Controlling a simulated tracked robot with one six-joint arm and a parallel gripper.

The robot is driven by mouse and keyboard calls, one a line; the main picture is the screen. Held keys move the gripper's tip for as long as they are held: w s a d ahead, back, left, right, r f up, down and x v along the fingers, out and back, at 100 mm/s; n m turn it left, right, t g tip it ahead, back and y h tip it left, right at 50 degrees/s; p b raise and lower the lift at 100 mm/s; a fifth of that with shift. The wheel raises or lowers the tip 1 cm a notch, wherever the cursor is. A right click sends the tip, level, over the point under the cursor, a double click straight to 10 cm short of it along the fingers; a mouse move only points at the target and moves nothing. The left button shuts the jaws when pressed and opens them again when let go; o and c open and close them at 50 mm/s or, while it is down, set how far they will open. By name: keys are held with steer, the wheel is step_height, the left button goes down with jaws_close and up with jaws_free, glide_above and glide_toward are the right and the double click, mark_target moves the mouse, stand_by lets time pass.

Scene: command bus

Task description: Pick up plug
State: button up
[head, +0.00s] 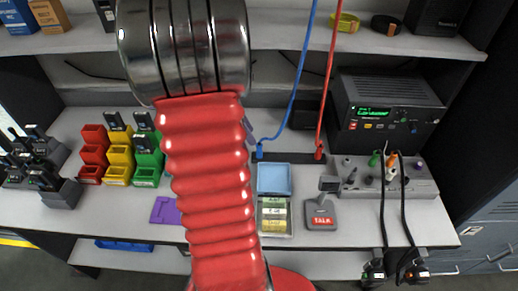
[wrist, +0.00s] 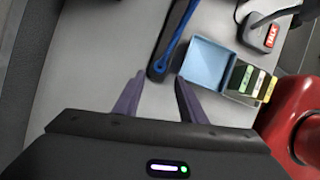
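In the head view, a blue plug (head: 259,150) and a red plug (head: 319,152) sit at the back of the desk, each on a hanging cable of its colour. My gripper (wrist: 161,79) shows in the wrist view with its two purple fingers apart and nothing between them. Just beyond the fingertips is the near end of a dark strip, with the blue plug (wrist: 157,67) on it. In the head view my red arm hides most of the gripper. I cannot tell which plug the task names.
Green and orange connectors stand on a grey panel (head: 420,185) below a black radio (head: 390,115). Red, yellow and green bins (head: 119,165) are at left. The blue cable (head: 290,95) hangs from above.

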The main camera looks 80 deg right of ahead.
mark_target(258, 145)
steer(key=shift+x, duration=1.2)
steer(key=shift+x, duration=2.6)
steer(key=shift+d, duration=0.1)
steer(key=shift+c, duration=0.2)
steer(key=c, duration=0.8)
